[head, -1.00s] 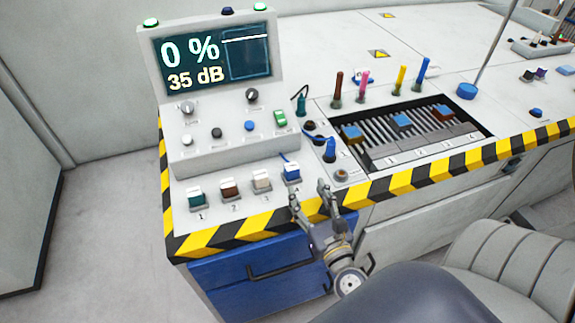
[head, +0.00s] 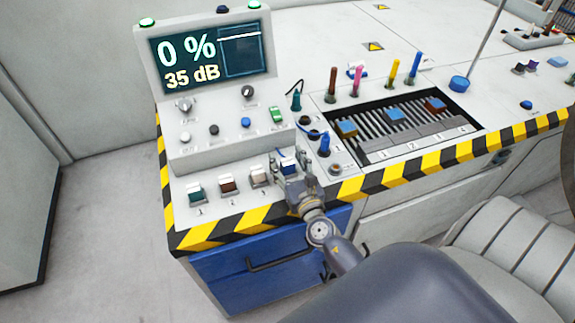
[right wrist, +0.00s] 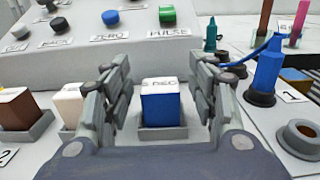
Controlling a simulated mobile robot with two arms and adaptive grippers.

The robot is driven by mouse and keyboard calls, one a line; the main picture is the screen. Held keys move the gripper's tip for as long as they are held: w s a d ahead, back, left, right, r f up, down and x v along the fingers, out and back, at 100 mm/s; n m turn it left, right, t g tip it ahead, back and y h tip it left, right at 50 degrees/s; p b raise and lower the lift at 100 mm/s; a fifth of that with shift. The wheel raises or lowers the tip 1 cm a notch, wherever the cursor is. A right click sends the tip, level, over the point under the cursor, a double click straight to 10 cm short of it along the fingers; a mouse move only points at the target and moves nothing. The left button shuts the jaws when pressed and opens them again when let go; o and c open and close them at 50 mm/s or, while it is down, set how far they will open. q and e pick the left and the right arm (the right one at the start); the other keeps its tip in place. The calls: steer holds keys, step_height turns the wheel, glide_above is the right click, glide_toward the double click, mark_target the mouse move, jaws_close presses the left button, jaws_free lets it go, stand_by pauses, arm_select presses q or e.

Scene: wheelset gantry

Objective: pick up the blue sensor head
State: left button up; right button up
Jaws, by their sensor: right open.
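The blue sensor head (head: 288,166) is a small blue block with a white labelled top. It sits upright in a grey holder at the right end of a row on the console front. In the right wrist view the blue block (right wrist: 161,103) stands centred between my fingers. My right gripper (head: 291,172) is open, with one finger to each side of the block. In the right wrist view gaps show between the block and both fingers of my gripper (right wrist: 163,80). My left gripper is not in view.
A white block (head: 260,176), a brown block (head: 228,184) and a teal block (head: 196,193) sit in holders to the left. A blue connector (head: 324,146) and a round socket (head: 336,169) are to the right. The knob panel (head: 220,132) rises behind.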

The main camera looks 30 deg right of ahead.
mark_target(288, 162)
steer(key=c, duration=1.2)
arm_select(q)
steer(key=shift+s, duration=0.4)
arm_select(e)
steer(key=shift+c, duration=0.2)
steer(key=shift+r, duration=0.1)
steer(key=shift+r+p, duration=0.35)
steer(key=shift+r, duration=0.15)
step_height(288, 162, up, 3)
steer(key=shift+s+p, duration=0.15)
steer(key=shift+p, duration=0.85)
arm_select(q)
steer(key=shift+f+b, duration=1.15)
steer(key=shift+b, duration=1.35)
arm_select(e)
steer(key=a+r+v, duration=0.1)
steer(key=v, duration=1.4)
steer(key=shift+s+a, duration=0.2)
steer(key=shift+a, duration=0.2)
